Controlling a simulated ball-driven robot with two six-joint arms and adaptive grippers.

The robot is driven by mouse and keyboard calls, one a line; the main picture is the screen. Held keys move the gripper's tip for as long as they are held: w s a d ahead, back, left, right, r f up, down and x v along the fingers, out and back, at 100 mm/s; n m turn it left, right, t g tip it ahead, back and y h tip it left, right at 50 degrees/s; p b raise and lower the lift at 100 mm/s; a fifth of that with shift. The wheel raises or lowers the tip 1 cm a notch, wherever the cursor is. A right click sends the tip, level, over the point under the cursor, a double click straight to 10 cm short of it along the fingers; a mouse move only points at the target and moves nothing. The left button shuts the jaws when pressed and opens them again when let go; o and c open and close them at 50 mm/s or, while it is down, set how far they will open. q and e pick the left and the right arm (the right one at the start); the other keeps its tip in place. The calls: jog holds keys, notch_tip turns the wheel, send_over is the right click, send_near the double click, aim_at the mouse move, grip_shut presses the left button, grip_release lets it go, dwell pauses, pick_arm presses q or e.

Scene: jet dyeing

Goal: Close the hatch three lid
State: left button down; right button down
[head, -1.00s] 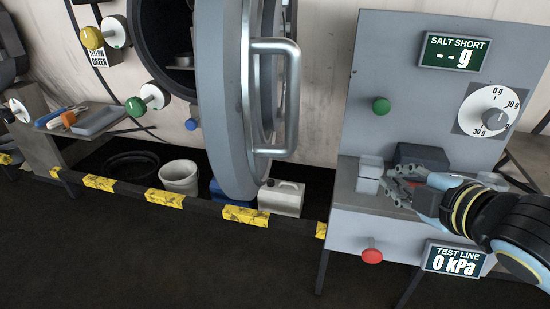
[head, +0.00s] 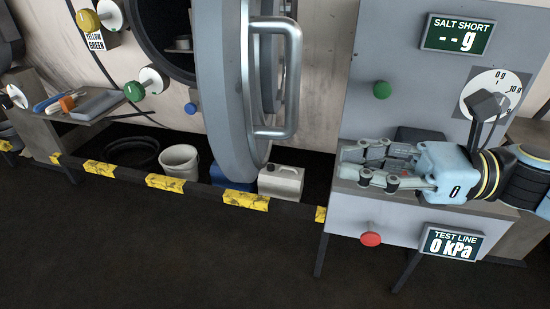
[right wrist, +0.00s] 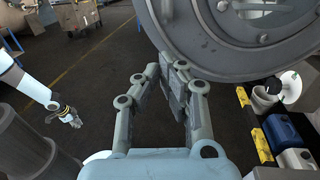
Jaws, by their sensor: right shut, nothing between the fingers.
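The hatch lid (head: 222,110), a thick grey disc with a pale bar handle (head: 292,80), stands swung open, nearly edge-on, beside the dark round hatch opening (head: 163,35). The lid (right wrist: 215,62) also fills the upper right of the right wrist view. My right gripper (head: 352,167) is shut and empty, pointing left in front of the salt panel's shelf, right of the handle and apart from it. It also shows in the right wrist view (right wrist: 172,72). My left gripper (right wrist: 72,118) appears small at the left of that view; its jaws are too small to judge.
The salt panel (head: 400,60) with a green knob and dial stands at the right. A yellow-black floor-level bar (head: 205,190) runs below the lid. Behind it are a white bucket (head: 180,160) and a pale canister (head: 282,182). The dark floor in front is clear.

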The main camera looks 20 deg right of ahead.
aim_at(253, 160)
jog(key=p+x, duration=0.2)
jog(key=x, duration=0.7)
jog(key=shift+r+p, duration=0.15)
jog(key=shift+p, duration=0.15)
jog(key=shift+w+a, duration=0.3)
jog(key=shift+a, duration=0.35)
